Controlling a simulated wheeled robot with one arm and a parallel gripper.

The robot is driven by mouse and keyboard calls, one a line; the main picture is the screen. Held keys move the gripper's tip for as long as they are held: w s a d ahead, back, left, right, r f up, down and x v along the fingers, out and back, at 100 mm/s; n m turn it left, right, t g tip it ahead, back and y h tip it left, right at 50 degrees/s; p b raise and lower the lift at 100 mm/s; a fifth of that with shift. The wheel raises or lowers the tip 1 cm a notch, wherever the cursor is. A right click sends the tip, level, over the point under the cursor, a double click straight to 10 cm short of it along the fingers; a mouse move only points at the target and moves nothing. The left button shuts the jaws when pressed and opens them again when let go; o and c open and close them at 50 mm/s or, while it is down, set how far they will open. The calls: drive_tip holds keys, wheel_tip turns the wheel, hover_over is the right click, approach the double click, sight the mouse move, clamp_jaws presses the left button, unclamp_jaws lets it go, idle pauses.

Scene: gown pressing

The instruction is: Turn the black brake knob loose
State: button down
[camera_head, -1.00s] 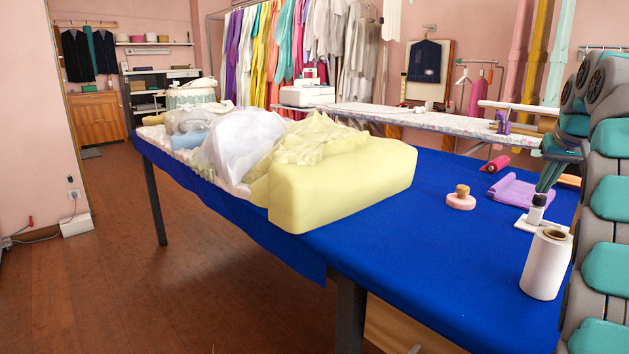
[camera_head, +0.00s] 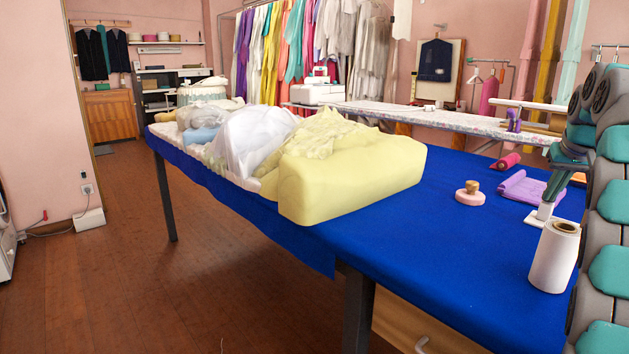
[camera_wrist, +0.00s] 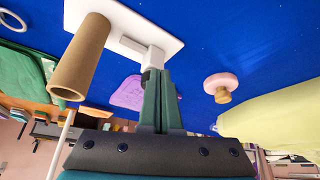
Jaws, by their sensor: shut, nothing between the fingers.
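The black knob (camera_wrist: 146,76) shows as a small dark piece in the wrist view, beside my fingertips and partly hidden by them. It sits at a white block (camera_wrist: 150,58) joined to a white plate (camera_wrist: 122,22). I cannot tell whether my fingers touch the knob. My gripper (camera_wrist: 160,74) is shut and empty, its two green fingers together. In the head view my gripper (camera_head: 551,194) is low over the white plate (camera_head: 541,220), and the black knob is hidden there.
A white roll with a brown core (camera_head: 555,258) stands close in front of the plate. A pink disc with a wooden knob (camera_head: 470,194) and purple cloth (camera_head: 522,187) lie nearby. A large yellow bundle (camera_head: 350,180) fills the left. Blue table (camera_head: 430,250) is clear between.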

drive_tip(key=shift+w+d, duration=0.1)
drive_tip(key=shift+s+d+r+p, duration=0.15)
drive_tip(key=shift+s+d+p, duration=0.05)
drive_tip(key=shift+d+p, duration=0.15)
idle(0.4)
drive_tip(key=shift+s+d, duration=0.1)
drive_tip(key=shift+d, duration=0.5)
idle(0.3)
drive_tip(key=shift+s, duration=0.15)
drive_tip(key=shift+s, duration=0.25)
drive_tip(key=shift+a, duration=0.1)
